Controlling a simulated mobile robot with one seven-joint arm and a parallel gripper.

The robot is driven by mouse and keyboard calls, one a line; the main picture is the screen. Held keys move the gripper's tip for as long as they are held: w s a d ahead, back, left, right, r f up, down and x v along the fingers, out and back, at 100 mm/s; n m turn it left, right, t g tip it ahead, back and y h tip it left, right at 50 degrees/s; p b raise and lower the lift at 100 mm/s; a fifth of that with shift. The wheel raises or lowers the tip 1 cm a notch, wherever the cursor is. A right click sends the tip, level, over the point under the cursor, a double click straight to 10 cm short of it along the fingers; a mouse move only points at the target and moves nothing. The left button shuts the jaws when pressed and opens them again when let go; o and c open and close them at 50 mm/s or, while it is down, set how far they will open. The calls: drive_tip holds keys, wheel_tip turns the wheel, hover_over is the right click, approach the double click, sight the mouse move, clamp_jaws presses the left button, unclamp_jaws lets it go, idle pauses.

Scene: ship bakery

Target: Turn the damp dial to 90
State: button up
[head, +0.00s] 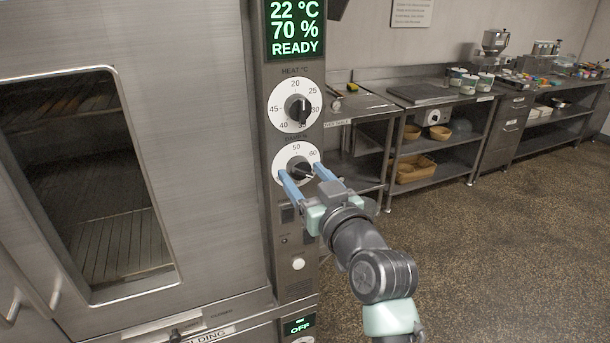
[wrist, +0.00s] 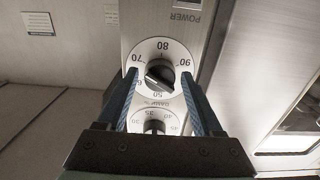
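The damp dial (head: 297,158) is a white disc with a dark knob on the oven's control strip, below the heat dial. The wrist view shows it upside down, as a damp dial (wrist: 166,48) marked 50 to 90. The green display (head: 295,30) reads 22 °C, 70 %, READY. My gripper (head: 301,172) is open, with one blue finger on each side of the damp knob; it also shows in the wrist view (wrist: 163,78). Contact with the knob cannot be told.
The heat dial (head: 277,112) sits just above the damp dial. The oven door (head: 195,80) with its window is to the left. A steel bench (head: 375,105) and shelves with bowls stand to the right. The speckled floor (head: 500,230) at right is clear.

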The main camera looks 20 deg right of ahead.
clamp_jaws()
drive_tip(key=shift+m, duration=0.4)
drive_tip(key=m+p, duration=0.1)
drive_tip(key=m, duration=0.3)
drive_tip(key=shift+a+r+m, duration=0.1)
drive_tip(key=shift+a+m, duration=0.05)
drive_tip(key=shift+m, duration=0.25)
drive_tip(key=m+p, duration=0.2)
drive_tip(key=m, duration=0.4)
drive_tip(key=shift+p, duration=0.4)
drive_tip(key=m+p, duration=0.3)
drive_tip(key=m, duration=0.3)
drive_tip(key=shift+r+m+p, duration=0.15)
drive_tip(key=shift+m+p, duration=0.15)
drive_tip(key=m+p, duration=0.3)
drive_tip(key=m, duration=0.2)
drive_tip(key=shift+m, duration=0.3)
